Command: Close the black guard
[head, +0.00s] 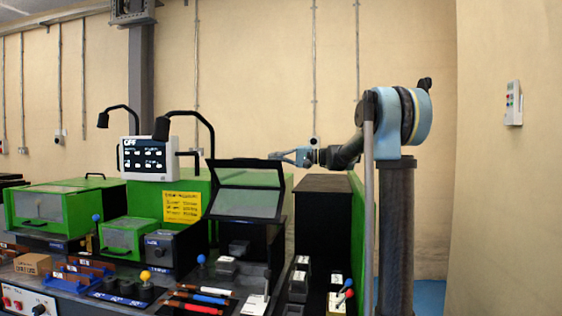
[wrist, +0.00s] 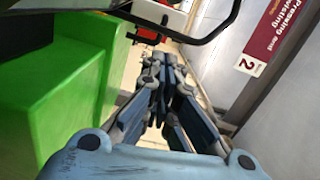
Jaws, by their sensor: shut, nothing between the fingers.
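The black guard (head: 249,203), a dark frame with a clear pane, stands raised and tilted over the black press unit in the middle of the bench. Its top panel (head: 240,163) reaches toward my gripper. My gripper (head: 283,156) is at the guard's upper right corner, fingers pointing left. Whether it touches the guard cannot be told. In the wrist view my gripper (wrist: 158,62) is shut and empty. A curved black bar (wrist: 205,38) crosses beyond the fingertips there; I cannot tell whether it belongs to the guard.
Green housings (head: 40,207) with guards stand at left, and a smaller green guard (head: 127,235) nearer the middle. A display (head: 149,158) and black lamps rise behind. Levers and coloured-handled tools (head: 205,297) lie in front. A green block (wrist: 60,110) is close left in the wrist view.

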